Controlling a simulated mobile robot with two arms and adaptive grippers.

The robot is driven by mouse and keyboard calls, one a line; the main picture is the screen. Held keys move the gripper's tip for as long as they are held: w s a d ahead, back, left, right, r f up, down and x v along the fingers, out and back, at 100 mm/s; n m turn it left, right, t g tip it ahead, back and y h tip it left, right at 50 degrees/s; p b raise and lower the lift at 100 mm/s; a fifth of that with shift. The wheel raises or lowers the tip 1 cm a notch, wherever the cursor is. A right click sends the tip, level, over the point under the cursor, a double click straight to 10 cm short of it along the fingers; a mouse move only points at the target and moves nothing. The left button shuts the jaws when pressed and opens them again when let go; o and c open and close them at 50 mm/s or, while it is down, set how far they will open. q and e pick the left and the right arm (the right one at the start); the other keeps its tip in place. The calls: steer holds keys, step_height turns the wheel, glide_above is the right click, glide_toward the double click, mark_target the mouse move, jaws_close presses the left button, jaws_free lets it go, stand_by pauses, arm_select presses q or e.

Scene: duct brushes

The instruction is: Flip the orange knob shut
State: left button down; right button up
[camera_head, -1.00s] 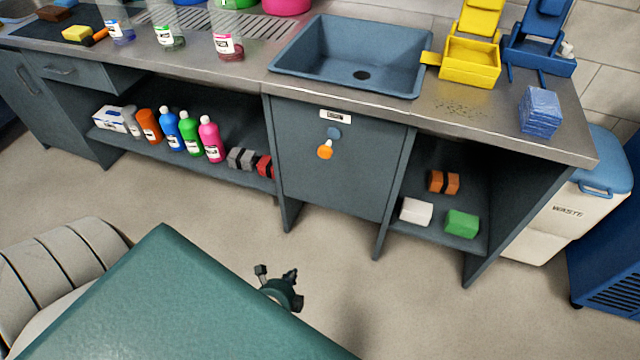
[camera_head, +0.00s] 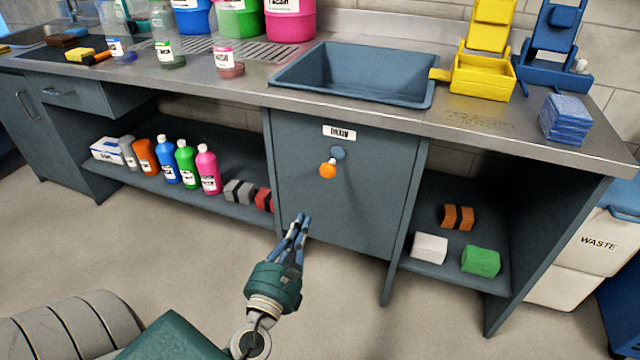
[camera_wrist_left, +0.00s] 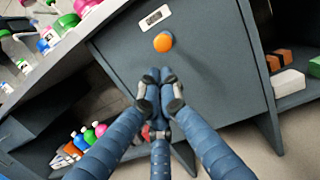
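The orange knob (camera_head: 328,170) sticks out from the dark grey cabinet front under the sink, on a short pale stem from a blue round base (camera_head: 338,153). It also shows in the left wrist view (camera_wrist_left: 163,42), just beyond the fingertips. My left gripper (camera_head: 302,218) is below and left of the knob in the head view, apart from it. In the left wrist view its blue fingers (camera_wrist_left: 160,78) come together at the tips with nothing between them. My right gripper is not in view.
A small label plate (camera_head: 340,132) sits above the knob. The blue sink (camera_head: 350,80) is set in the steel counter (camera_head: 480,125) overhead. Open shelves flank the panel, with bottles (camera_head: 187,163) at left and a green block (camera_head: 481,262) at right. The floor in front is clear.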

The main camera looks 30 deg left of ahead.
mark_target(323, 173)
arm_select(q)
steer(key=shift+w, duration=0.1)
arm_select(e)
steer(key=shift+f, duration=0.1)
arm_select(q)
steer(key=p+x, duration=0.2)
steer(key=x, duration=1)
steer(key=shift+w+a, duration=0.15)
steer(key=shift+w, duration=0.25)
steer(key=shift+w+a, duration=0.15)
steer(key=shift+w, duration=0.35)
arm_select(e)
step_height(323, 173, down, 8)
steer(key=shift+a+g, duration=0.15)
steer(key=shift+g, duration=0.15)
arm_select(q)
steer(key=shift+a, duration=0.15)
